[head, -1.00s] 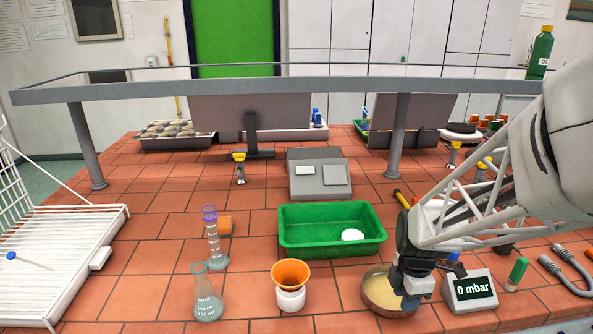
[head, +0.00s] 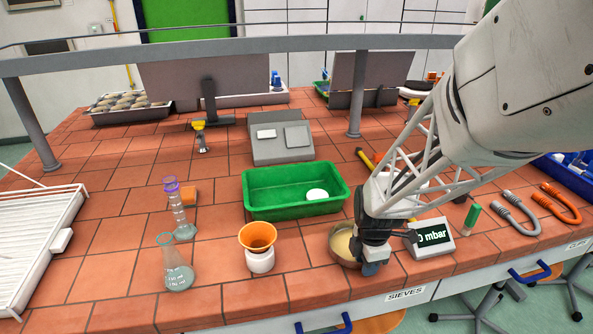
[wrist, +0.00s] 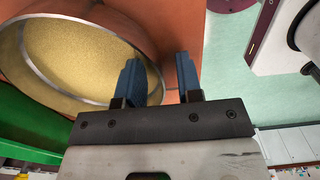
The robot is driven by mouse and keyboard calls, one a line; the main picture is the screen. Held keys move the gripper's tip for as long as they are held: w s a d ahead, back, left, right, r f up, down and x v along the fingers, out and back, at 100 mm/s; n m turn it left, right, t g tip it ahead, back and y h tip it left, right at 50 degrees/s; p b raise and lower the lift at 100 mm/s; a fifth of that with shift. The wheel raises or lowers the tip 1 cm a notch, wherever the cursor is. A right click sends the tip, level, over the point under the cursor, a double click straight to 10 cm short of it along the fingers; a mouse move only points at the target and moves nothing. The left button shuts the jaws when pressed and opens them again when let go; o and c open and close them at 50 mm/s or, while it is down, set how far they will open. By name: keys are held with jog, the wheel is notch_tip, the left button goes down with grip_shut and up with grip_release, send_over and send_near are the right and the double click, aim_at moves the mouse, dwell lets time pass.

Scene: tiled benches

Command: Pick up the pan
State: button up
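The pan (head: 342,240) is a round, shallow metal dish with sand-coloured material inside. It stands on the tiled bench near the front edge, and its right side is partly hidden by my gripper (head: 372,268). In the wrist view the pan (wrist: 85,50) fills the upper left, with its rim and brownish outer wall showing. My gripper (wrist: 158,80) has two blue fingers standing apart with a gap between them. The left finger overlaps the pan's rim and the right finger is outside its wall. I cannot tell whether either touches it.
A pressure display (head: 432,238) stands close to the right of my gripper. An orange funnel on a white bottle (head: 259,258), a green tray (head: 270,205) and a glass flask (head: 176,270) are to the left. The bench's front edge is close.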

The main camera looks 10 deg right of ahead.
grip_shut()
jog(key=shift+r, duration=0.1)
dwell(0.4)
jog(key=shift+r, duration=0.75)
notch_tip(320, 180, up, 2)
jog(key=shift+r, duration=0.1)
jog(key=s+a, duration=0.2)
jog(key=s, duration=0.5)
jog(key=s+a+r, duration=0.1)
jog(key=s, duration=0.7)
jog(key=shift+s+a, duration=0.25)
jog(key=shift+a, duration=0.1)
